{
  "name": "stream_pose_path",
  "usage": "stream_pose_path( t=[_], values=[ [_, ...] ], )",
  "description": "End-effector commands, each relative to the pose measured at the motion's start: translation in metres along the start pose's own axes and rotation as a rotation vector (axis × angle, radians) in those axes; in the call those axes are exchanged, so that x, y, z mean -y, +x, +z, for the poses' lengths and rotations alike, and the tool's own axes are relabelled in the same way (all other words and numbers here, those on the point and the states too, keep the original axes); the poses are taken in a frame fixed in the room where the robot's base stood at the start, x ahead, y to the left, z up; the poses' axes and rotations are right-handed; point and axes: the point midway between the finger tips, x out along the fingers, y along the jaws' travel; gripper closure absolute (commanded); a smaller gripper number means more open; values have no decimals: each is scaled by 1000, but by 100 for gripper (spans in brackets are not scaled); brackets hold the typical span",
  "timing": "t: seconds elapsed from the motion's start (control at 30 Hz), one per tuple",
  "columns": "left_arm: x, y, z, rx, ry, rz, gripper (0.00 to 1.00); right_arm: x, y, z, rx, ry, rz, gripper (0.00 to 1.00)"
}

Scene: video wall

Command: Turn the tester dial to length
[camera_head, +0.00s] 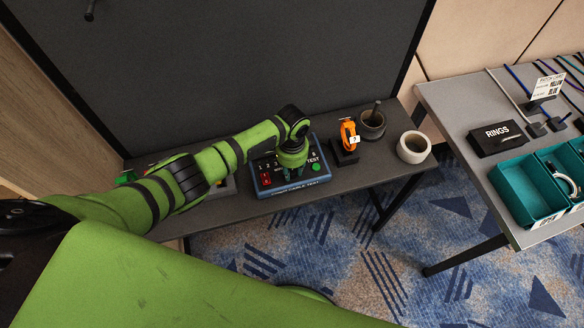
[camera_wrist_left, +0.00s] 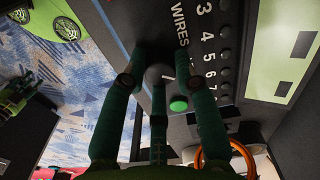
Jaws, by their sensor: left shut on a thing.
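The cable tester (camera_head: 290,190) is a blue box with a dark face on the dark table below the big screen. Its face carries numbers, a red part at the left and a green button (camera_head: 316,167) at the right. My left gripper (camera_head: 291,166) reaches down onto the middle of the face and hides part of it. In the left wrist view its fingers are shut on the dark round dial (camera_wrist_left: 158,73), with the green button (camera_wrist_left: 178,104) just beside them. The dial's pointer and its setting labels cannot be read. My right gripper does not show.
Right of the tester are an orange tool (camera_head: 347,133) on a black stand, a dark pot (camera_head: 373,125) and a pale cup (camera_head: 413,147). The grey side table (camera_head: 450,100) holds a RINGS box (camera_head: 497,139) and teal bins (camera_head: 530,196). The screen (camera_head: 230,70) rises behind.

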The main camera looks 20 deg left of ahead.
Motion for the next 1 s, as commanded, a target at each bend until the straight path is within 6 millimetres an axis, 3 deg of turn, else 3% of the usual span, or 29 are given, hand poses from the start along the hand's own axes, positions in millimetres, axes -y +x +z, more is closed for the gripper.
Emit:
stream_pose_path(
  t=[0.07, 0.1, 0.13, 0.57, 0.77, 1.0],
  values=[
    [-1, 1, 1, 3, 2, 2, 100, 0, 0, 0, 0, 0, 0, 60],
    [-1, 1, 1, 3, 2, 2, 58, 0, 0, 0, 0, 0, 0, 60],
    [-1, 1, 1, 3, 2, 2, 46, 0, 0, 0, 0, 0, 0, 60],
    [0, -5, 0, -1, 0, 0, 46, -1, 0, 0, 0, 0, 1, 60],
    [1, -34, 0, -3, 1, -2, 46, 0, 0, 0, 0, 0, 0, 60],
    [0, -86, 0, -3, 2, -1, 46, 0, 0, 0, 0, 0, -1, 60]
  ],
)
